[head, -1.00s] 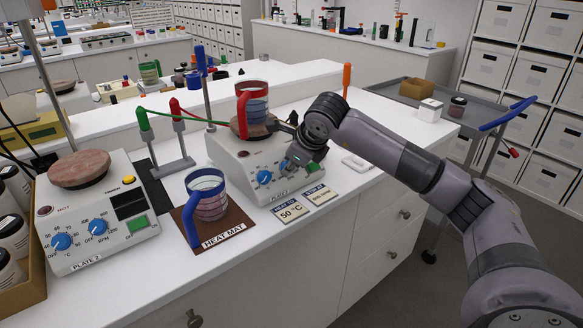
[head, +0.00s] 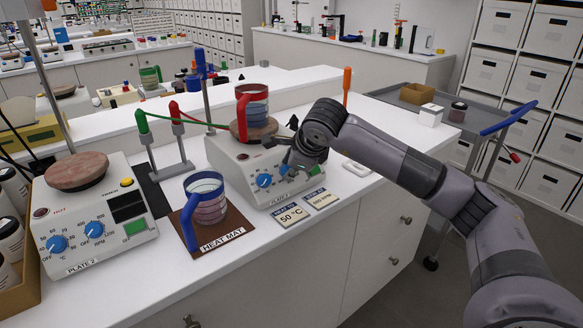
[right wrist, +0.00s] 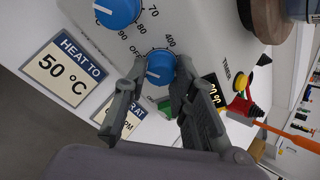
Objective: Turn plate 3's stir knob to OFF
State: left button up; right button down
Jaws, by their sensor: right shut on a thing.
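Plate 3 (head: 226,160) is a white hot plate with two blue knobs on its sloped front. Its heat knob (head: 264,181) is free and also shows at the top of the right wrist view (right wrist: 118,10). My right gripper (right wrist: 152,88) is shut on the stir knob (right wrist: 160,66), with one finger on each side of it. In the head view the gripper (head: 288,168) mostly covers this knob. The white pointer mark shows on the knob's face, but I cannot tell its exact setting. My left gripper is not in view.
A red-handled beaker (head: 252,103) stands on plate 3's top. A blue-handled beaker (head: 206,198) stands on the heat mat (head: 222,238). Cards (head: 291,214) lie in front of plate 3. Plate 2 (head: 95,215) is at left. A clamp stand (head: 172,168) is between the plates.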

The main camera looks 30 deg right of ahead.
jog(key=c, duration=1.3)
grip_release()
jog(key=shift+s+r, duration=0.25)
jog(key=shift+r, duration=0.2)
jog(key=v, duration=1.1)
jog(key=shift+a, duration=0.1)
jog(key=shift+f, duration=0.1)
